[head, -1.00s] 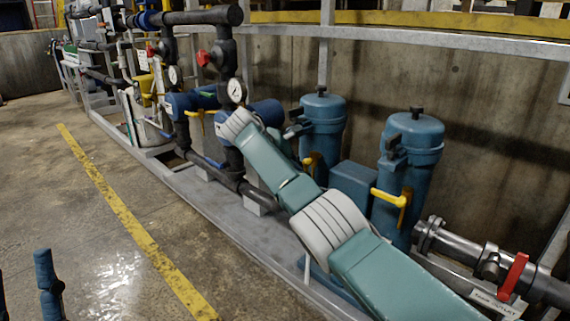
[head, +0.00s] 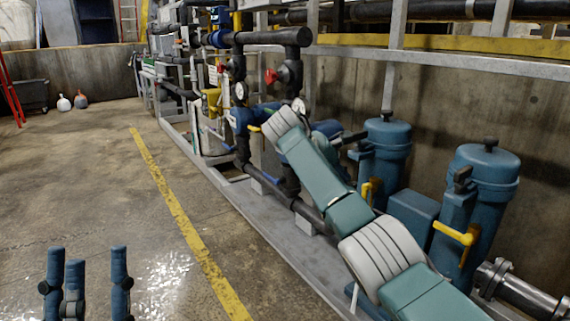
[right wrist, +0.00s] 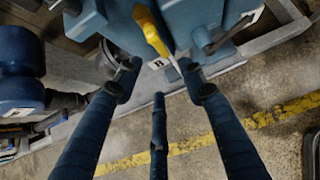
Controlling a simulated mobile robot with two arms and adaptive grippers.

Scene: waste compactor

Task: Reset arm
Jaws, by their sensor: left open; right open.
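My left gripper (head: 86,262) shows at the bottom left of the head view, its blue fingers pointing up and spread apart. It is open and empty over the concrete floor. My right arm, teal and pale grey, reaches up and left across the pipework in the head view; its gripper is hidden there. In the right wrist view my right gripper (right wrist: 157,78) is open, with nothing held. A yellow lever (right wrist: 152,35) on a blue housing marked "B" appears just beyond its fingertips. I cannot tell how far it is from the fingers.
Blue filter canisters (head: 482,185), a yellow valve handle (head: 453,233) and dark pipes (head: 262,38) stand beside my right arm. A grey frame rail (head: 270,222) edges the pipework. A yellow floor line (head: 180,215) crosses open floor at left.

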